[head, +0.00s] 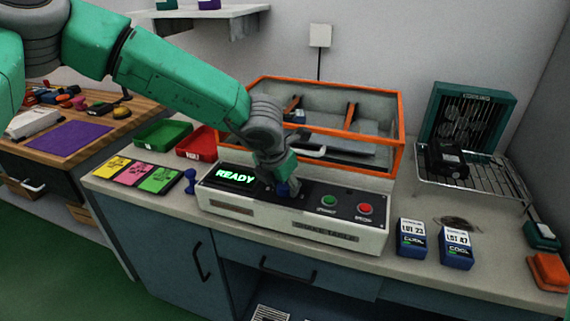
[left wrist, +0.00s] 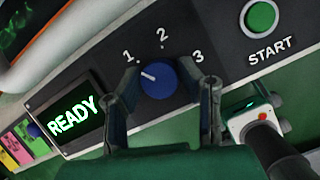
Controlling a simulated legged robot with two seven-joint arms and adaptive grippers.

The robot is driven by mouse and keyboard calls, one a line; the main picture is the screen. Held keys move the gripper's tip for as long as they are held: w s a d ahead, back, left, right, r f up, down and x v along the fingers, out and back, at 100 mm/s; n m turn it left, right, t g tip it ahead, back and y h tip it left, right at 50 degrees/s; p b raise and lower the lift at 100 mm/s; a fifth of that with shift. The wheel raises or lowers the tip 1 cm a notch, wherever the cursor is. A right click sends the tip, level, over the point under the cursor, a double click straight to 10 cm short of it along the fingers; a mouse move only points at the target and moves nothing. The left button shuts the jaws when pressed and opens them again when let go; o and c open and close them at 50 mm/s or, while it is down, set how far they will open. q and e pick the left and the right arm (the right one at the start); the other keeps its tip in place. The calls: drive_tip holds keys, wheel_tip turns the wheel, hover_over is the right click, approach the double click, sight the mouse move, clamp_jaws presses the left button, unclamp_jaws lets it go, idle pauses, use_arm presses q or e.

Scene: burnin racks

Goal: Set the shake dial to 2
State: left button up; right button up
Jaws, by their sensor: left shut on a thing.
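The shake table's control panel (head: 290,215) faces me on the bench, with a lit READY display (head: 235,176). The blue shake dial (left wrist: 160,80) shows clearly in the left wrist view, and its white pointer line is turned to the upper left, toward the 1. The printed marks 1, 2 and 3 run around it. My left gripper (left wrist: 172,88) is shut on the dial, with one finger at each side. In the head view, my left gripper (head: 281,184) comes down over the panel and partly hides the dial (head: 283,189). My right gripper is not in view.
A green START button (head: 328,201) and a red button (head: 365,209) sit right of the dial. An orange-framed clear enclosure (head: 400,133) stands behind the panel. Two blue lot boxes (head: 412,240) stand to the right. Green and red trays (head: 163,134) lie to the left.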

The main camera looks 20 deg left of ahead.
use_arm(q)
drive_tip(key=m+h+p, duration=0.1)
drive_tip(key=m+p, duration=0.2)
drive_tip(key=p, duration=0.4)
drive_tip(key=m+g+h+p, duration=0.1)
drive_tip(key=m+p, duration=0.3)
drive_tip(key=p, duration=0.2)
drive_tip(key=shift+a+r+p, duration=0.1)
drive_tip(key=shift+a+p, duration=0.05)
drive_tip(key=shift+p, duration=0.2)
drive_tip(key=shift+m+g+h, duration=0.3)
drive_tip(key=shift+m, duration=0.3)
drive_tip(key=shift+f+m, duration=0.2)
drive_tip(key=shift+m, duration=0.2)
drive_tip(key=shift+f+m+g+h+b, duration=0.15)
drive_tip(key=shift+m+g+h+b, duration=0.2)
drive_tip(key=shift+m, duration=0.45)
drive_tip(key=shift+m+g+b, duration=0.55)
drive_tip(key=shift+m+b, duration=0.6)
drive_tip(key=shift+m, duration=0.25)
